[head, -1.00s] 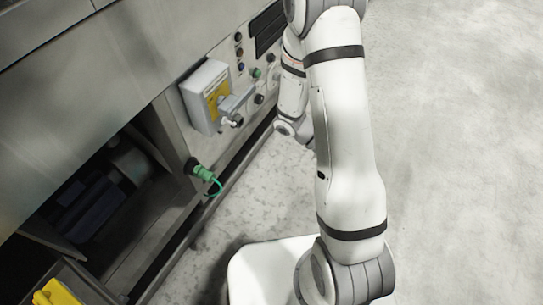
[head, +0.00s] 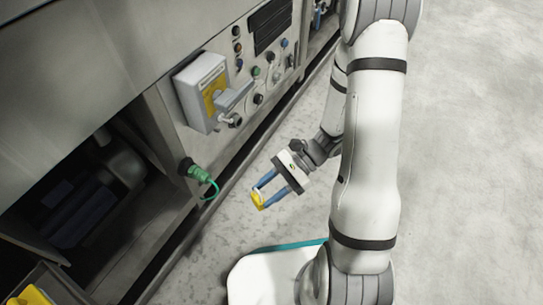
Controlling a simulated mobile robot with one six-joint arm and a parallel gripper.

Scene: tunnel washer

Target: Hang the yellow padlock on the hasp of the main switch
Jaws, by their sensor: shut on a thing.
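The main switch (head: 203,92) is a grey box with a yellow plate and a grey lever on the front of the machine, upper left of centre in the head view. A small metal part, likely the hasp (head: 235,121), sits at the lower end of the switch. My gripper (head: 263,192) has blue fingers and is shut on the yellow padlock (head: 258,201). It holds the padlock in the air, below and to the right of the switch, apart from it. The padlock's shackle is too small to make out clearly.
A green connector (head: 194,170) with a looped green cord juts out below the switch. Buttons and a dark display (head: 270,25) are on the panel to its right. An open bay (head: 85,190) is at left. The floor (head: 460,160) at right is clear.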

